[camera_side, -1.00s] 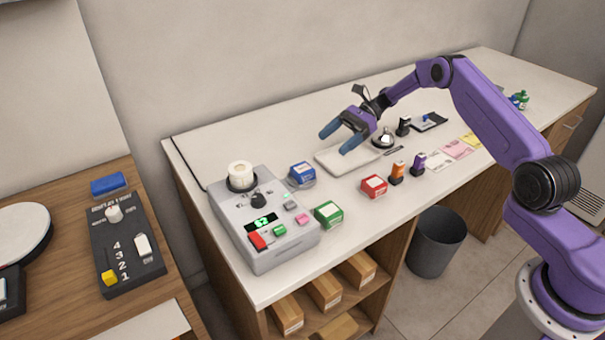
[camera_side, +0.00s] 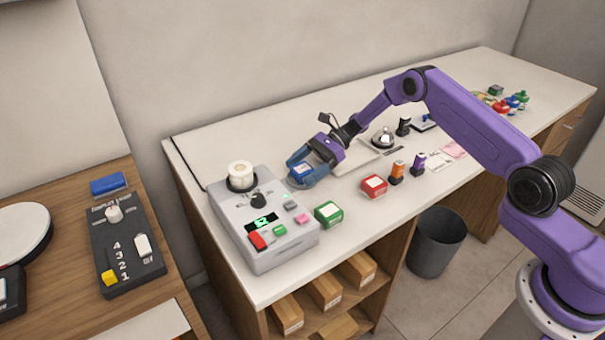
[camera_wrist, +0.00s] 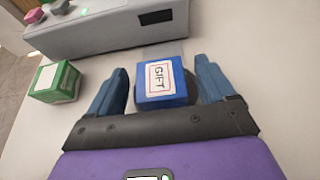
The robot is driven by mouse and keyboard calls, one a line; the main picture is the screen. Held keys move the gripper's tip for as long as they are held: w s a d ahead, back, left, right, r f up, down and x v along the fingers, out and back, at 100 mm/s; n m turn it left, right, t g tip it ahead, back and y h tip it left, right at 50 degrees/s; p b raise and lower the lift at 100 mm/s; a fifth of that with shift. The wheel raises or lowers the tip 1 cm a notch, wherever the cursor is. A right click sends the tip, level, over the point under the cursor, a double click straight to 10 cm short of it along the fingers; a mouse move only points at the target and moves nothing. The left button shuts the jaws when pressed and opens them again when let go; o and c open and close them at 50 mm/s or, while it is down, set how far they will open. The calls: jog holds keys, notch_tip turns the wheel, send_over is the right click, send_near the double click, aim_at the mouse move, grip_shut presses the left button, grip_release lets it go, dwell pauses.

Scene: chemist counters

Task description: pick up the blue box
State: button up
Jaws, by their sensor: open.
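The blue box (camera_side: 301,170) stands on the white counter, just right of the grey machine. In the wrist view the blue box (camera_wrist: 162,82) shows a white label reading "GIFT". My gripper (camera_side: 302,170) is low over the counter with its blue fingers on either side of the box. In the wrist view my gripper (camera_wrist: 163,82) is open, with a finger left and right of the box. A gap shows between the box and each finger. A dark round shape under the box is partly hidden.
The grey machine (camera_side: 262,250) stands close to the left of my gripper. A green box (camera_side: 328,213) and a red box (camera_side: 373,187) stand nearer the front edge. Orange (camera_side: 397,172) and purple (camera_side: 418,162) stamps are farther right. A bell (camera_side: 383,139) stands behind them.

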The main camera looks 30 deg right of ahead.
jog(key=shift+a+f, duration=0.15)
jog(key=shift+a, duration=0.2)
jog(key=c, duration=1.2)
